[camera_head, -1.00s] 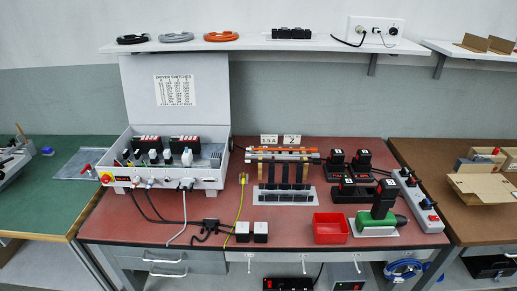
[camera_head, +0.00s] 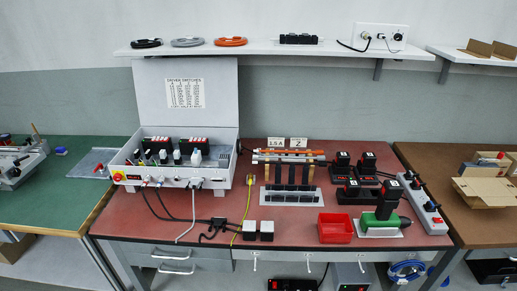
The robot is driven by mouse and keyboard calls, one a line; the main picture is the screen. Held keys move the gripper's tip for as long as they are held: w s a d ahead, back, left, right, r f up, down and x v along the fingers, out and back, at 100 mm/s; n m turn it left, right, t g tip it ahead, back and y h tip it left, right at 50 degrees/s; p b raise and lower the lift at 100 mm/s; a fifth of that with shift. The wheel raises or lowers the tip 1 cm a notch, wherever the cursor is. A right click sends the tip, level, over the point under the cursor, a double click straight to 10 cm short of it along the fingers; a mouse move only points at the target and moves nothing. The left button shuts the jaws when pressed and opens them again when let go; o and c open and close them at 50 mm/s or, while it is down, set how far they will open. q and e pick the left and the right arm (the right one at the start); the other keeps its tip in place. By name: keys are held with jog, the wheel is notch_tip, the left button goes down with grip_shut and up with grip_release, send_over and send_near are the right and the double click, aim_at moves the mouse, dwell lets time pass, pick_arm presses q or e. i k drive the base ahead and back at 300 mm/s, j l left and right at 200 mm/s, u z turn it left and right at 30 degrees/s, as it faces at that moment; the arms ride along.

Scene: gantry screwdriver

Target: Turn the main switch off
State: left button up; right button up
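A grey control box (camera_head: 152,184) with its lid raised stands at the left of the red-topped bench. A red rotary switch on a yellow plate (camera_head: 118,176) sits at the left end of the box's front face; it looks like the main switch. It is too small to tell its knob position. Cables run from sockets on the box's front down onto the bench. A printed sheet headed "DRIVER SWITCHES" (camera_head: 185,93) is on the inside of the lid. Neither of my grippers is in view.
A red bin (camera_head: 334,228), a green and black screwdriver (camera_head: 382,212), black batteries on chargers (camera_head: 355,192) and a power strip (camera_head: 424,207) fill the bench's right. Black and white adapters with cables (camera_head: 258,230) lie near the front edge. A shelf (camera_head: 270,50) runs above.

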aim_at(117, 177)
jog(key=i+j+u, duration=0.45)
jog(key=i+u, duration=0.45)
jog(key=i+j, duration=0.05)
jog(key=i, duration=0.05)
